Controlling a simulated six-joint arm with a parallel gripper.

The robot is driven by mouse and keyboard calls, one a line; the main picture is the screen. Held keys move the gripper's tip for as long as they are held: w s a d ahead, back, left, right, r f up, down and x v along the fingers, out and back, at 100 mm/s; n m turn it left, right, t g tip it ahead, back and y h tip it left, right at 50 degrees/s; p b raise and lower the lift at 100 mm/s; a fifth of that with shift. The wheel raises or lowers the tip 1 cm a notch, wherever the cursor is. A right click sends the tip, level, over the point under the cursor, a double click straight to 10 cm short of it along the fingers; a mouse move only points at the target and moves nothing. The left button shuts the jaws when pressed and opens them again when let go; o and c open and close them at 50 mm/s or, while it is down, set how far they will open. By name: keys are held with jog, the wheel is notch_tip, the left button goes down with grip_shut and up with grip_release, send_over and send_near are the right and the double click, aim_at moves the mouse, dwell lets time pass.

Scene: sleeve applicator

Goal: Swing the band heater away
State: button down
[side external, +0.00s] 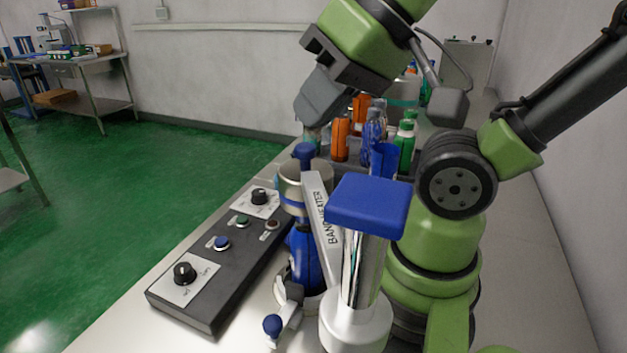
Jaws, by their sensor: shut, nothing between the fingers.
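The band heater is a metal ring (291,187) with a blue knob (304,153) on top and a grey arm (321,215) lettered "BAND HEATER". The arm runs toward a shiny post (364,268) with a broad blue cap (368,204). The ring sits around or just above the top of a blue bottle (306,258); exactly which is hard to tell. My gripper (311,133) is shut and empty. In the picture it is just above the blue knob and seems apart from it; the fingertips are small and partly hidden.
A black control box (225,258) with knobs and buttons lies left of the bottle. A small blue-knobbed lever (272,325) stands at the front. Orange, blue and green bottles (341,139) crowd a grey bin behind. The bench front edge is at left; bare bench lies at right.

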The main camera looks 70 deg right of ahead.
aim_at(305, 144)
jog(key=c, duration=1.8)
grip_release()
jog(key=o, duration=0.4)
jog(key=shift+c, duration=0.2)
jog(key=o, duration=0.3)
jog(key=shift+w+d+r+m+g, duration=0.15)
jog(key=shift+w+r+m+g, duration=0.1)
jog(key=shift+m+g, duration=0.2)
jog(key=shift+o, duration=1.4)
jog(key=d+m+g, duration=0.1)
jog(key=m, duration=0.1)
jog(key=w+d+r+m+g+h, duration=0.1)
jog(key=m+g, duration=0.1)
jog(key=m, duration=0.1)
jog(key=w+d+r+m+g, duration=0.1)
jog(key=m+g, duration=0.1)
jog(key=shift+w+m+h, duration=0.2)
jog(key=shift+m+h, duration=0.15)
jog(key=shift+h, duration=0.05)
jog(key=shift+w+d+r+m+g, duration=0.2)
jog(key=shift+d+m+g, duration=0.15)
jog(key=shift+m+g, duration=0.45)
notch_tip(305, 144, down, 10)
jog(key=shift+r, duration=0.1)
grip_shut()
